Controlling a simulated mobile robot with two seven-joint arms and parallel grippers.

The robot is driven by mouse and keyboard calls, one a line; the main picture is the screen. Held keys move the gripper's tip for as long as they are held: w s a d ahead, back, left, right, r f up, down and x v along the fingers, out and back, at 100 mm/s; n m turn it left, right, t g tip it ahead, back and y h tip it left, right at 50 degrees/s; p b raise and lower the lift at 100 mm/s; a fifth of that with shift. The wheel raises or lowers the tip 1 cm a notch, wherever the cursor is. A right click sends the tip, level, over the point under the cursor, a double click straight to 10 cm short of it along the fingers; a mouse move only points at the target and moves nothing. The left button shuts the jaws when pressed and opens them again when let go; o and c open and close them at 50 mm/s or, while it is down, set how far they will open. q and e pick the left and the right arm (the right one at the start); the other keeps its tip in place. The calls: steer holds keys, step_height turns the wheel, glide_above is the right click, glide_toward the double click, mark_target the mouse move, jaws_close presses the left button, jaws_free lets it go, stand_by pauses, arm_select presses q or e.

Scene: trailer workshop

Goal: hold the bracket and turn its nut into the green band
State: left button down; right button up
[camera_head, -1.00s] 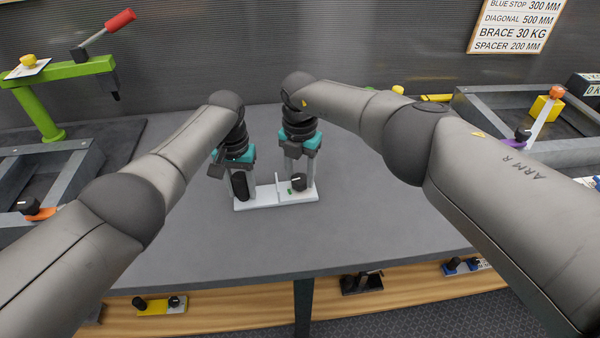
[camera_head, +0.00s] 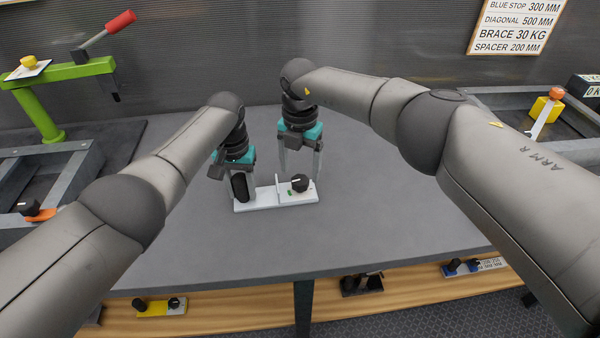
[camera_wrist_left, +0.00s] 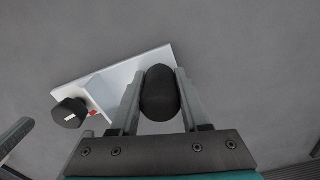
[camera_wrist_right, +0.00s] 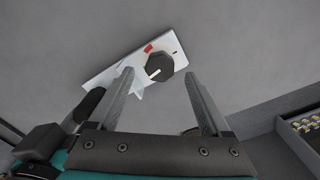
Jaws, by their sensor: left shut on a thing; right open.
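The bracket (camera_head: 270,198) is a white plate with a thin upright tab, lying on the grey table. My left gripper (camera_head: 238,187) is shut on the black grip post at the bracket's left end; the post shows between its fingers in the left wrist view (camera_wrist_left: 160,95). The black nut (camera_head: 300,183), with a white pointer line, is at the right end. A small green mark (camera_head: 290,192) shows beside it; a red patch (camera_wrist_right: 148,48) shows by the nut in the right wrist view. My right gripper (camera_head: 300,174) is open and empty, fingers just above and behind the nut.
The dark grey table (camera_head: 380,215) is clear around the bracket. A green stand with a red-handled lever (camera_head: 65,70) is at the left. Metal frames stand at both sides. Several small fixtures sit on the wooden shelf (camera_head: 230,320) below.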

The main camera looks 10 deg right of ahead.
step_height(320, 180, up, 9)
steer(key=shift+r, duration=0.2)
stand_by(0.3)
arm_select(q)
jaws_free()
stand_by(0.4)
steer(key=shift+r, duration=0.1)
arm_select(e)
steer(key=shift+r, duration=0.1)
arm_select(q)
step_height(320, 180, up, 9)
steer(key=p, duration=0.9)
arm_select(e)
step_height(320, 180, up, 9)
glide_above(300, 179)
